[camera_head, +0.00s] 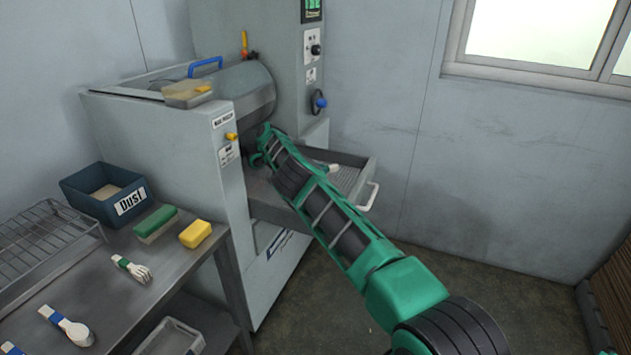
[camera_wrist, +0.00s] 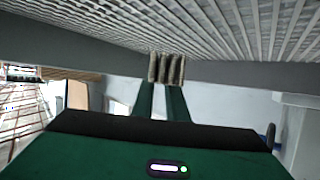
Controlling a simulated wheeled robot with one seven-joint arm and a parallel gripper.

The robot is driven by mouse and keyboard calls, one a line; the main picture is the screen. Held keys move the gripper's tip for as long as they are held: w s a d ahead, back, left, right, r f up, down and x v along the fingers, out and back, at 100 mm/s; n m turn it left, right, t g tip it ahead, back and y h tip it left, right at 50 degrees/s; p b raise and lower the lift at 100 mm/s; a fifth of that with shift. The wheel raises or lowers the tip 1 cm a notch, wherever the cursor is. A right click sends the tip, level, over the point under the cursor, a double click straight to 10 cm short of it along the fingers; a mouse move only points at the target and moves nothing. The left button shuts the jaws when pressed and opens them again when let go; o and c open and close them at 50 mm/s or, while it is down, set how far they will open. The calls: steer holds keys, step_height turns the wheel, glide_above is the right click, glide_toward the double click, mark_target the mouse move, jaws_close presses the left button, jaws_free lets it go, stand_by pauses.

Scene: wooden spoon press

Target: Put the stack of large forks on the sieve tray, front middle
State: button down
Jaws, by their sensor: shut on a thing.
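In the wrist view my gripper (camera_wrist: 163,96) has its two green fingers shut on the stack of large forks (camera_wrist: 167,68); its pale brown tines show at the fingertips. The sieve tray (camera_wrist: 240,76) fills the top of that view as a ribbed surface with a grey edge, close to the forks; I cannot tell if they touch. In the head view the sieve tray (camera_head: 367,166) sticks out of the press, partly behind my arm. A small pale piece (camera_head: 333,168) shows on it; I cannot tell what it is.
The grey press (camera_head: 160,150) stands around the tray's back. On the steel table (camera_head: 100,290) at left are a dust bin (camera_head: 88,203), a green-and-white block (camera_head: 156,224), a yellow block (camera_head: 195,234), green-banded forks (camera_head: 133,269), blue-banded spoons (camera_head: 68,326) and a wire rack (camera_head: 40,240).

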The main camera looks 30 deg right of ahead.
steer(key=shift+s+d+f, duration=0.1)
steer(key=shift+f, duration=1.05)
steer(key=shift+s+f, duration=0.1)
steer(key=shift+f, duration=1.05)
steer(key=c, duration=1.7)
jaws_free()
steer(key=shift+c, duration=0.2)
steer(key=shift+w, duration=0.1)
steer(key=v, duration=0.7)
steer(key=shift+a+r, duration=0.1)
steer(key=shift+a, duration=0.15)
